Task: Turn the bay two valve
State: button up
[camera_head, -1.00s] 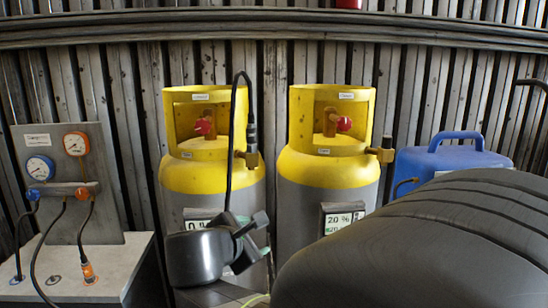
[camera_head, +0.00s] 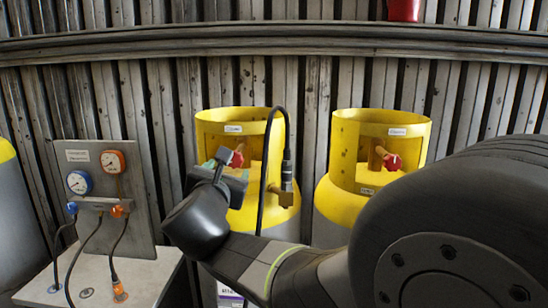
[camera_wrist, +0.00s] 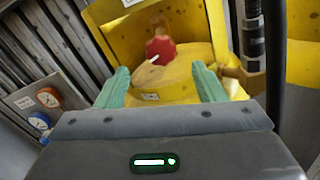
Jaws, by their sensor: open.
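Two cylinders with yellow collars stand against the wall. The left cylinder (camera_head: 262,220) has a red valve knob (camera_head: 237,159) inside its collar opening, and the right cylinder (camera_head: 335,205) has another red knob (camera_head: 392,162). The labels are too small to read, so I cannot tell which is bay two. My gripper (camera_head: 222,166) is in front of the left cylinder's collar. In the wrist view its green fingers (camera_wrist: 160,78) are open and apart, with the left cylinder's red knob (camera_wrist: 160,48) ahead between them. Nothing is held.
A black hose (camera_head: 270,165) runs up to a brass fitting (camera_head: 284,193) on the left cylinder's right side. A gauge panel (camera_head: 98,160) with hoses stands on a bench (camera_head: 130,280) at the left. A red object (camera_head: 404,9) is above the wall rail. My arm hides the lower right.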

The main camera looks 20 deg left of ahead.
aim_at(234, 160)
jog(key=p+x, duration=0.1)
jog(key=x, duration=0.8)
jog(key=shift+w, duration=0.15)
jog(key=c, duration=1)
